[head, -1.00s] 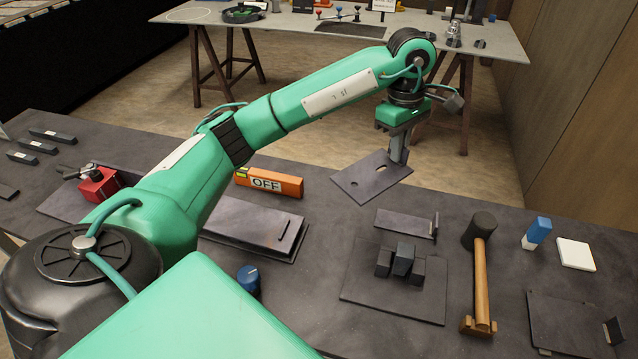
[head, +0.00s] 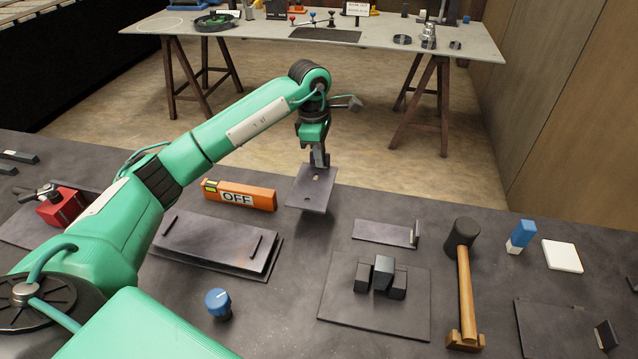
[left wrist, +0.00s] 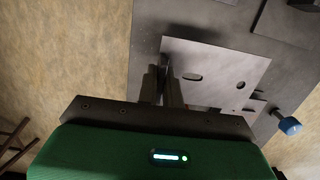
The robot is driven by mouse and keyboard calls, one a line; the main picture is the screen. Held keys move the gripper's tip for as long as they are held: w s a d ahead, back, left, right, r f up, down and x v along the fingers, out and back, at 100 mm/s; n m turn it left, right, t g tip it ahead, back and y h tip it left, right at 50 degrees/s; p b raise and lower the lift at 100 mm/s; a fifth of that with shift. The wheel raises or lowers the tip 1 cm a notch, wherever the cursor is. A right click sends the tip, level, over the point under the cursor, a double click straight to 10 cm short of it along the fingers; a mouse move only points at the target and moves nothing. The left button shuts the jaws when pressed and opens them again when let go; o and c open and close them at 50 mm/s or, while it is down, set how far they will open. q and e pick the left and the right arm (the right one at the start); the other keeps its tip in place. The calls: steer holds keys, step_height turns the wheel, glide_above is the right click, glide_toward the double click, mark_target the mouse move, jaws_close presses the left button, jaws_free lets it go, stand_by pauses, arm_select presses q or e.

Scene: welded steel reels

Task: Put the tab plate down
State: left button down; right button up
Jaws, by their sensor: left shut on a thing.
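The tab plate (head: 313,190) is a thin dark grey plate with holes in it. My left gripper (head: 318,163) is shut on its far edge and holds it near the far edge of the dark table (head: 300,270), just right of the orange OFF block. A shadow lies beside the plate, and I cannot tell how high above the table it is. In the left wrist view the plate (left wrist: 215,75) extends from between the fingers (left wrist: 165,85), showing an oval hole and a round one. My right gripper is not in view.
Clear table lies just below the held plate.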

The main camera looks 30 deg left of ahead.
mark_target(320, 174)
arm_select(q)
step_height(320, 174, down, 6)
steer(key=shift+f+p, duration=0.1)
steer(key=shift+p, duration=0.3)
step_height(320, 174, down, 4)
steer(key=shift+r+p, duration=0.2)
steer(key=shift+p, duration=0.1)
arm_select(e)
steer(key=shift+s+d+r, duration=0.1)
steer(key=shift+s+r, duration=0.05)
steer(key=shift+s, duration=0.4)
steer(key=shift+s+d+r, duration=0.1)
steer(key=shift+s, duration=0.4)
arm_select(q)
steer(key=shift+f, duration=0.15)
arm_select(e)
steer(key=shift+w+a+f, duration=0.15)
